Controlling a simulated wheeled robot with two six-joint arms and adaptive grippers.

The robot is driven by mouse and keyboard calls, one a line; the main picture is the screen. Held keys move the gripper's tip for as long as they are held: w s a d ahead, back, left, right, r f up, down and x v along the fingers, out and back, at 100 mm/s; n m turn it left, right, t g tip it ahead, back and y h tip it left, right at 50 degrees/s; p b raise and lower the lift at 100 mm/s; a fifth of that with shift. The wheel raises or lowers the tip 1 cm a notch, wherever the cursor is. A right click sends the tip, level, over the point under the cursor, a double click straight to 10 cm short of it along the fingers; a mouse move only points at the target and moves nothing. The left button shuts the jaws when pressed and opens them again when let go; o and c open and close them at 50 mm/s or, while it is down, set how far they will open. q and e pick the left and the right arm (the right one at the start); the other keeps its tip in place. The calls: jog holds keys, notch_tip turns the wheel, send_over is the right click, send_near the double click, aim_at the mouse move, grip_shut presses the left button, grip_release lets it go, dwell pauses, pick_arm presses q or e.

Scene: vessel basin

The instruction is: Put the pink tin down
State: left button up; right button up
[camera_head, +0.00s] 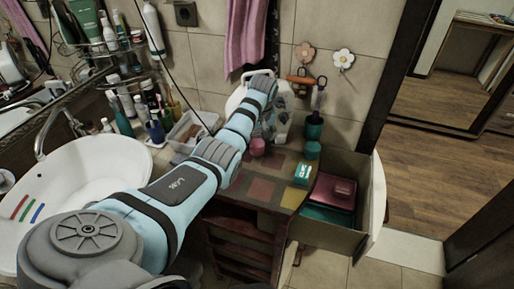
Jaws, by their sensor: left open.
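My left arm reaches from the lower left to the back of the small checkered table (262,189). My left gripper (266,134) is at its far end, open; its fingers are small and partly hidden by the arm. A small pink tin (257,147) stands at the table's back, just below the gripper and close to it. I cannot tell whether they touch. My right gripper is not in view.
A teal tin (312,150) and a green-and-white box (304,173) are on the table's right side. A white basin (85,172) is at left.

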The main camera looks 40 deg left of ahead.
aim_at(257, 143)
pick_arm(q)
jog(key=x, duration=0.1)
jog(key=b+x, duration=0.1)
jog(key=x, duration=0.1)
jog(key=shift+w+d+f, duration=0.15)
jog(key=shift+f, duration=0.15)
jog(key=shift+r, duration=0.1)
jog(key=c, duration=1.4)
jog(key=shift+o, duration=0.2)
